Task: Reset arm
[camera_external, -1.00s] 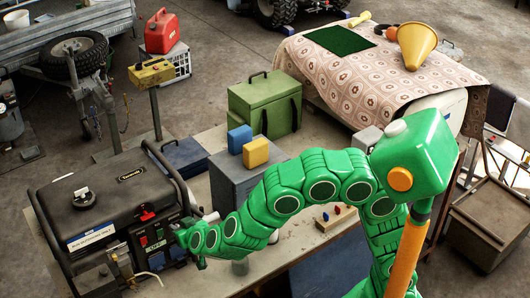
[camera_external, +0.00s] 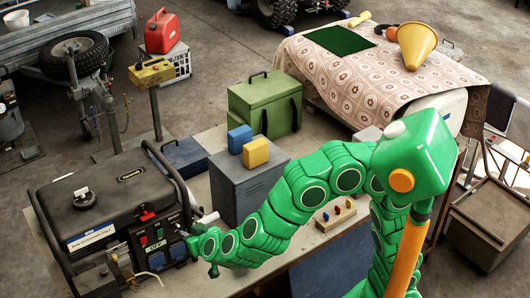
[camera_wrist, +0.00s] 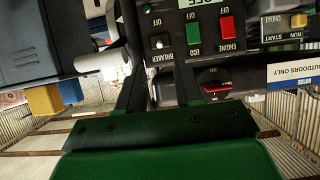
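My green arm reaches left across the bench in the external view. My gripper (camera_external: 203,255) is at the right of the black generator (camera_external: 110,205), a little in front of its control panel (camera_external: 155,243). Its fingers are small and dark there, and I cannot tell whether they are open or shut. In the wrist view the panel appears close up, with a green ECO switch (camera_wrist: 193,33), a red ENGINE switch (camera_wrist: 226,30) and a white breaker knob (camera_wrist: 159,44). My green hand fills the bottom of that view. I see nothing held.
A grey cabinet (camera_external: 240,190) stands right of the generator, with a blue block (camera_external: 239,139) and a yellow block (camera_external: 256,153) on top. A green box (camera_external: 265,104) is behind it. A wooden strip with coloured pegs (camera_external: 335,216) lies right of the cabinet.

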